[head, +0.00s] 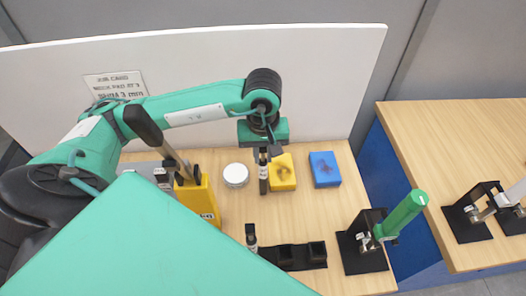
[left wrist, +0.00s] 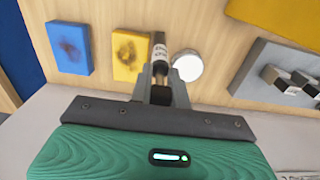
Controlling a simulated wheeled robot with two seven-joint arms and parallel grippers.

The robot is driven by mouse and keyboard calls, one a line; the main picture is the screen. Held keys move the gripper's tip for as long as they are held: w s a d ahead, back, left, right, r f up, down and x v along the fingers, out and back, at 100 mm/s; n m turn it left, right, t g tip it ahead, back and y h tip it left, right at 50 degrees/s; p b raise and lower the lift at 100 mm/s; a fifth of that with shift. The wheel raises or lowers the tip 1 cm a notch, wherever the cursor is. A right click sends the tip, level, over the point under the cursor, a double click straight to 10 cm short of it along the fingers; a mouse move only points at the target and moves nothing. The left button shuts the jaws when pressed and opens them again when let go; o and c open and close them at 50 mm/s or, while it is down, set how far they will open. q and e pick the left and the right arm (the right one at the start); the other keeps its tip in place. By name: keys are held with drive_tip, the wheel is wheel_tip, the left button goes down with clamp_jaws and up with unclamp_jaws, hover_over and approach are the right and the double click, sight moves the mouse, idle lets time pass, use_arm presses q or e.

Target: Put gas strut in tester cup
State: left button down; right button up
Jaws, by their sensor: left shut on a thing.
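My left gripper (head: 264,150) points down over the table and is shut on a dark gas strut with a pale label band (head: 263,174). The strut hangs upright, just left of the yellow block in the picture. In the left wrist view the strut (left wrist: 159,52) sits between the fingers (left wrist: 160,85). A second strut-like piece (head: 251,238) stands upright at the left end of a low black holder with square openings (head: 296,257). I cannot tell for certain which part is the tester cup. My right gripper is not in view.
A white round lid (head: 235,175), a yellow block (head: 282,172) and a blue block (head: 325,169) lie near the strut. A green-handled clamp (head: 401,220) stands at the right table edge. A yellow box (head: 198,197) stands left. A white panel (head: 330,85) rises behind.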

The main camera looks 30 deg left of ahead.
use_arm(q)
drive_tip(key=shift+f, duration=0.15)
drive_tip(key=c, duration=1.3)
unclamp_jaws()
